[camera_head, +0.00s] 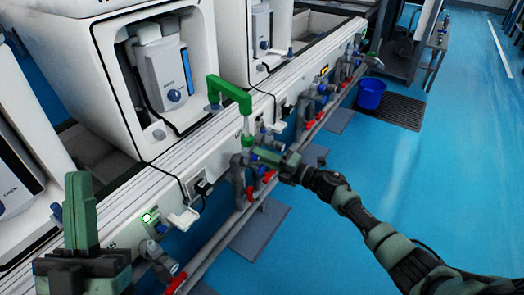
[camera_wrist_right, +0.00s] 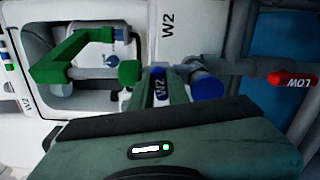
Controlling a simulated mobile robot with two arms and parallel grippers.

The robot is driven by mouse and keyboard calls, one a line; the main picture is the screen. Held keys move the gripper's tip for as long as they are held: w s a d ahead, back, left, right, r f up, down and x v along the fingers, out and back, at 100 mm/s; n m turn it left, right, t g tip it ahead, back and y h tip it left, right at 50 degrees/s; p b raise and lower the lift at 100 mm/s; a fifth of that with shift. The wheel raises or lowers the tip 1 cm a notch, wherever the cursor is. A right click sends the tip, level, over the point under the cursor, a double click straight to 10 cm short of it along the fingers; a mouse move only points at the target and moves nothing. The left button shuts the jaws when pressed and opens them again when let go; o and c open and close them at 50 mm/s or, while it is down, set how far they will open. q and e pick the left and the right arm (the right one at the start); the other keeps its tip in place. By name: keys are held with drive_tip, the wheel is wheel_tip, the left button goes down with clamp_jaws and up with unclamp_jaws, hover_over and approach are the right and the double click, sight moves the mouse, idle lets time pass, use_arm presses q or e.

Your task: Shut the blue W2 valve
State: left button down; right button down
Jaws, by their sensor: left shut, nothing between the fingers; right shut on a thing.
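The blue W2 valve handle (camera_wrist_right: 160,88), marked "W2", sits between the fingers of my right gripper (camera_wrist_right: 159,92) in the right wrist view. My right gripper is shut on it. In the head view my right gripper (camera_head: 256,154) reaches from the right to the grey pipework below the white bench rail, and its fingers hide most of the valve. A round blue part (camera_wrist_right: 207,86) shows just right of the fingers in the wrist view. My left gripper (camera_head: 80,205) is at the lower left of the head view, pointing up, shut and empty, away from the valve.
A green angled pipe (camera_head: 232,92) rises just above the valve. Red handles (camera_head: 268,177) sit along the pipes, one marked "LOW" (camera_wrist_right: 293,80). White toilet units stand behind the rail (camera_head: 130,200). A blue bucket (camera_head: 370,93) stands further back. The blue floor at right is clear.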

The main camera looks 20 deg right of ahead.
drive_tip(key=shift+m+p, duration=0.5)
drive_tip(key=shift+m, duration=0.5)
use_arm(q)
drive_tip(key=w+f+g+y, duration=0.1)
drive_tip(key=w+f+g, duration=0.3)
drive_tip(key=f, duration=0.2)
drive_tip(key=shift+w+d+y, duration=0.2)
drive_tip(key=shift+y, duration=0.1)
use_arm(e)
drive_tip(key=shift+f, duration=0.1)
use_arm(q)
drive_tip(key=shift+r, duration=0.1)
use_arm(e)
drive_tip(key=c, duration=1.4)
unclamp_jaws()
drive_tip(key=shift+o, duration=0.2)
